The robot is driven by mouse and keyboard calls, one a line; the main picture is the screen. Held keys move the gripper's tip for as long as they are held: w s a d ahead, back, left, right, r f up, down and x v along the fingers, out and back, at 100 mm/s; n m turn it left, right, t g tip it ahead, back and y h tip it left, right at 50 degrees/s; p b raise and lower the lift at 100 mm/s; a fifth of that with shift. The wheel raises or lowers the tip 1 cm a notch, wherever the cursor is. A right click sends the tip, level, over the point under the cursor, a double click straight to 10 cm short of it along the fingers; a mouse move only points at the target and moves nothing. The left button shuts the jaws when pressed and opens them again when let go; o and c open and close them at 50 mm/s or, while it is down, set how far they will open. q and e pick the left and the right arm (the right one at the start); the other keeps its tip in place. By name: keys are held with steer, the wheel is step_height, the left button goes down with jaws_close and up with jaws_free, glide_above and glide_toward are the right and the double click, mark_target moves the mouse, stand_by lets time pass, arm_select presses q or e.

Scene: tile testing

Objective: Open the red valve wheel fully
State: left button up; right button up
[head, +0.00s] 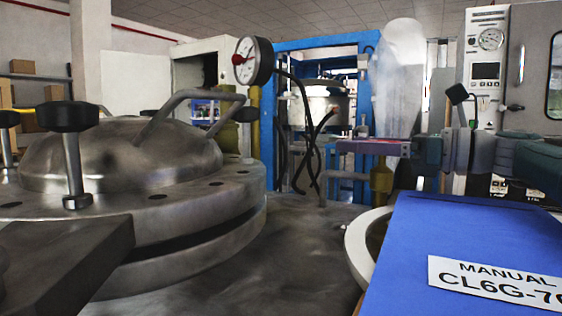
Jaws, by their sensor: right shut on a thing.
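The red valve wheel (368,147) shows almost edge-on, right of the middle of the head view, as a thin pinkish-red bar. A yellow valve body (381,179) stands below it. My right gripper (408,149) comes in from the right at the wheel's height and is shut on the wheel's right side. The exact contact of the fingers is too small to see. How far the wheel is turned cannot be told from this angle. My left gripper is not in view.
A large steel vessel (150,225) with a domed lid and pressure gauge (252,61) fills the left. A blue manual (430,245) lies at front right, beside a white round rim (358,250). A blue frame (282,120) and a grey cabinet (530,65) stand behind.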

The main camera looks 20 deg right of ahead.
steer(key=shift+a+r+y, duration=0.1)
steer(key=shift+y, duration=0.2)
steer(key=shift+r+n+g, duration=0.1)
steer(key=shift+n+g, duration=0.2)
steer(key=o, duration=0.9)
steer(key=shift+o, duration=0.7)
steer(key=shift+a, duration=0.1)
steer(key=shift+s+d, duration=0.3)
steer(key=shift+d, duration=0.05)
steer(key=p+v, duration=0.3)
steer(key=v, duration=0.5)
steer(key=shift+s+d+p, duration=0.15)
steer(key=shift+s+p, duration=0.05)
steer(key=shift+p, duration=0.2)
steer(key=shift+s+d, duration=0.15)
steer(key=shift+s, duration=0.05)
